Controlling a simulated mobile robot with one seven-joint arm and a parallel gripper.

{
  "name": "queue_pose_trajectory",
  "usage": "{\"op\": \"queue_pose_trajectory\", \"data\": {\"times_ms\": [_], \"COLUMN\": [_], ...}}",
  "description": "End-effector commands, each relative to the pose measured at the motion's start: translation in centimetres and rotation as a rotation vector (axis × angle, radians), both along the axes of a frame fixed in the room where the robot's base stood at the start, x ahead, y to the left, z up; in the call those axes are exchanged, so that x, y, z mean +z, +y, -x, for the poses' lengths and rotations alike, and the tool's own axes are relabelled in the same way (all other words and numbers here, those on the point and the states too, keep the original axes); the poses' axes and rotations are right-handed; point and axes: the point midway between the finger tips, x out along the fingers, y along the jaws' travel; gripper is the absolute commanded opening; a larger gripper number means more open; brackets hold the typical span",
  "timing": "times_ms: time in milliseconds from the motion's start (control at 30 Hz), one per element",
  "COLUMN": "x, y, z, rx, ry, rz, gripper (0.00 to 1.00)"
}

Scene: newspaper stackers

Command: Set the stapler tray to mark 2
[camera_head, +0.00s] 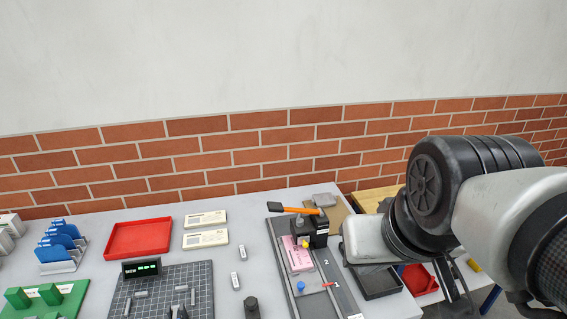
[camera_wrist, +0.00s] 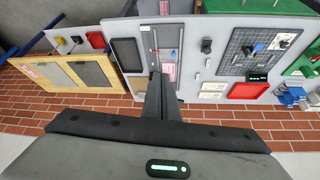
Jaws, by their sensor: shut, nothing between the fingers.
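The stapler station is a long dark grey base (camera_head: 338,289) on the light table. A black stapler (camera_head: 309,231) with an orange lever stands at its far end. A pink paper (camera_head: 298,256) lies on the tray area in front of it.
Left of the base are a black knob (camera_head: 251,305), a gridded board (camera_head: 198,277), a small display (camera_head: 141,268), a red tray (camera_head: 138,239) and two cream cards. A black tray (camera_head: 378,283) lies close on the right. A brick wall (camera_head: 230,150) stands behind.

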Motion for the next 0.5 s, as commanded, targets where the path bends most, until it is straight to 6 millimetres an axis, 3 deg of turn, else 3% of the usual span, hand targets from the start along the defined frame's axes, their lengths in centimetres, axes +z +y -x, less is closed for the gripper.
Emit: {"op": "queue_pose_trajectory", "data": {"times_ms": [233,367,467,500], "x": [0.0,-0.2,-1.0,-1.4], "y": [0.0,0.1,0.3,0.5], "z": [0.0,-0.4,-1.8,-2.9], "rx": [0.0,0.014,0.069,0.107], "ry": [0.0,0.008,0.044,0.066], "rz": [0.0,0.008,0.04,0.061], "gripper": [0.0,0.2,0.37,0.37]}}
